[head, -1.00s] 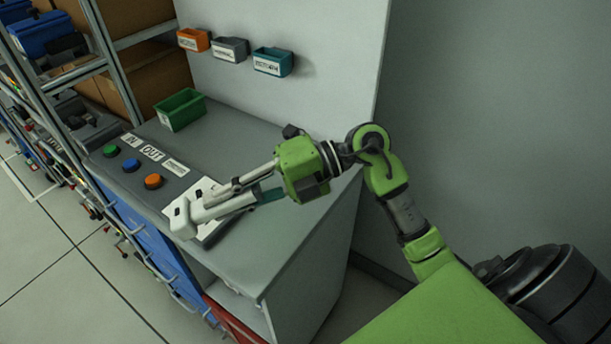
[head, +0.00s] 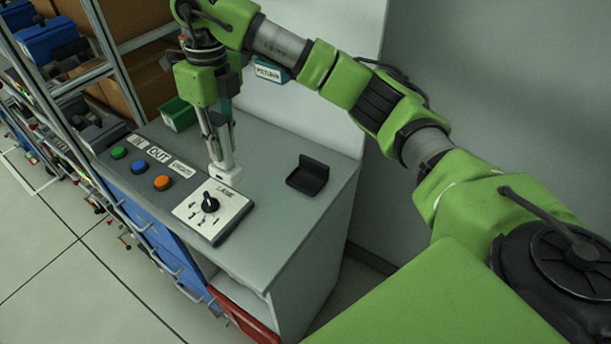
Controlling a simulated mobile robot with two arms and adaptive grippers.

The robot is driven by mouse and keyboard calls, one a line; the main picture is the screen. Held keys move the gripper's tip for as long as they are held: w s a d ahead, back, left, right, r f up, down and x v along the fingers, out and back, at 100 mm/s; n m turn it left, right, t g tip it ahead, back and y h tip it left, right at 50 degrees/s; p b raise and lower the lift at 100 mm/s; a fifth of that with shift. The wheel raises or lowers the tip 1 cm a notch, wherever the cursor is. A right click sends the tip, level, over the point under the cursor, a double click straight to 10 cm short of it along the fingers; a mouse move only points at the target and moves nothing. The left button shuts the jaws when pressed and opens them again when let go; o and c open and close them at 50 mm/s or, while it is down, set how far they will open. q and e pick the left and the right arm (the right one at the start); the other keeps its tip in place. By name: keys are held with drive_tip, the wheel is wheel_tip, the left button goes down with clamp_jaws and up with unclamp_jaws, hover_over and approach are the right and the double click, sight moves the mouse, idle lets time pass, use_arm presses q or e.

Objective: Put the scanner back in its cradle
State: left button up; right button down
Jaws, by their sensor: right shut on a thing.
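The white scanner (head: 226,172) hangs in my right gripper (head: 217,135), which is shut on it and points down over the counter. The scanner's lower end is just behind the lane switch panel; I cannot tell whether it touches the counter. The black cradle (head: 308,176) stands empty on the grey counter, to the right of the scanner and apart from it. The gripper's fingers partly hide the scanner's upper part. My left gripper is out of view.
The counter (head: 285,225) is bare around the cradle. A panel with a black lane knob (head: 210,203) and green, blue and orange buttons (head: 161,183) lies along its left edge. A green bin (head: 177,116) stands behind. A teal bin (head: 270,72) hangs on the wall.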

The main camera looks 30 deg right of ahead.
drive_tip(key=s+d+f+p, duration=0.1)
drive_tip(key=s+d+p, duration=0.15)
drive_tip(key=d, duration=1.15)
drive_tip(key=shift+h, duration=0.3)
drive_tip(key=d+f+p, duration=0.1)
drive_tip(key=f, duration=0.1)
drive_tip(key=d+f+p, duration=0.1)
drive_tip(key=f+p, duration=0.1)
drive_tip(key=f, duration=0.1)
drive_tip(key=s+d+f+p, duration=0.1)
drive_tip(key=f, duration=0.2)
drive_tip(key=shift+s+d+f+p, duration=0.1)
drive_tip(key=shift+d+f+p, duration=0.05)
drive_tip(key=shift+p, duration=0.2)
drive_tip(key=shift+f, duration=0.4)
drive_tip(key=c, duration=1.9)
unclamp_jaws()
